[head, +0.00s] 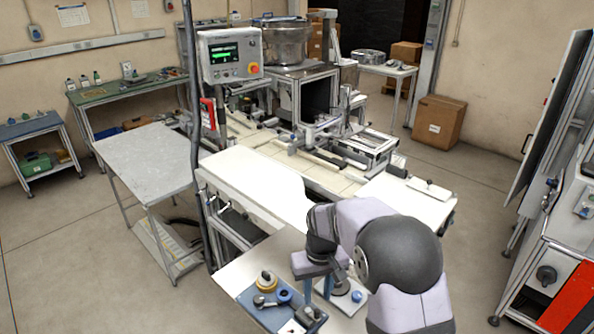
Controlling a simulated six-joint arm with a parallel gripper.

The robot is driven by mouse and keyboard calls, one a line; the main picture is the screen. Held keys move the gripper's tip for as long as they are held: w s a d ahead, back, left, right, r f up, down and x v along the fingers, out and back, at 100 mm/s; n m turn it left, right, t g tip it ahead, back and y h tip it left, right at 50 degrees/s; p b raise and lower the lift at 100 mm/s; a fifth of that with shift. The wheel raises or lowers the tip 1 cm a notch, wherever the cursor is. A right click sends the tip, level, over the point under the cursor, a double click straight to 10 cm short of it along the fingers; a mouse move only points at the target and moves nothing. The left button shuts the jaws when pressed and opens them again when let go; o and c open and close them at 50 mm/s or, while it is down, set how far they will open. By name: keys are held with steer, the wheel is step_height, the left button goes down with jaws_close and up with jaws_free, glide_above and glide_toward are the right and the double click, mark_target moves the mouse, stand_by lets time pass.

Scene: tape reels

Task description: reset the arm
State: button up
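My arm (398,258) reaches in from the bottom right of the head view, its large dark joint covering part of the white worktable (236,266). My gripper (316,287) points down over the front of this table. Its two blue fingers look apart, with nothing seen between them. Left of it, a blue tray (247,298) holds a yellow and white reel (266,281), a blue ring-shaped reel (284,296) and small dark and metal parts. Right of the fingers, a pale plate (349,307) carries a round dark piece and a small blue piece (357,296); my arm partly hides it.
A machine bench (332,178) with fixtures stands behind the worktable. A grey table (147,160) stands left; a cabinet with a red panel (570,300) stands right. Floor shows between them.

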steer(key=s+d+f+m+b, duration=0.1)
steer(key=s+d+b, duration=0.1)
steer(key=s, duration=0.5)
steer(key=s+d+f+b, duration=0.2)
steer(key=s+d+b, duration=0.1)
steer(key=s, duration=0.5)
steer(key=s+d+f+m+b, duration=0.1)
steer(key=s+d+f+b, duration=0.1)
steer(key=s, duration=0.5)
steer(key=shift+s+d+m+b, duration=0.2)
steer(key=shift+d+m+b, duration=0.1)
steer(key=shift+d, duration=0.35)
